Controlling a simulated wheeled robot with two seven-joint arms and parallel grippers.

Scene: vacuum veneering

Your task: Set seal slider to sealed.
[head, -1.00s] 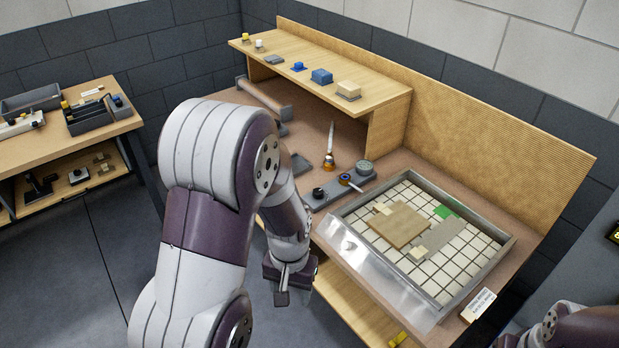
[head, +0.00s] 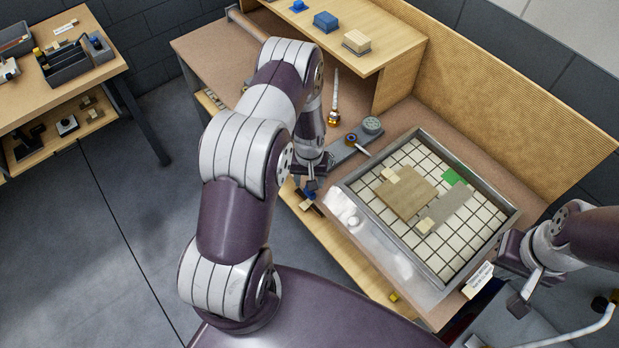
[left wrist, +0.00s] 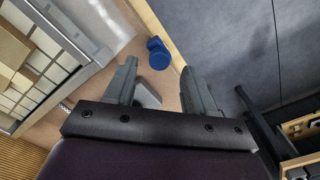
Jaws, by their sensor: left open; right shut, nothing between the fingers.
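The framed tray (head: 437,270) with a light tiled bed lies on the bench, with a clear film along its near-left side (head: 372,240). A blue knob-like piece (left wrist: 158,54) shows near the bench edge in the left wrist view; I cannot tell whether it is the seal slider. My left gripper (head: 309,188) is by the bench's front edge, left of the tray. In the left wrist view its fingers (left wrist: 158,80) are open, with the blue piece beyond their tips. My right gripper (head: 520,302) is shut and empty, near the tray's right corner.
A grey bar (head: 350,150) with round fittings lies behind my left gripper. A wooden shelf (head: 395,50) stands at the back with blocks on it. A white label (head: 478,280) is at the tray's right corner. A side table (head: 60,95) stands at the left.

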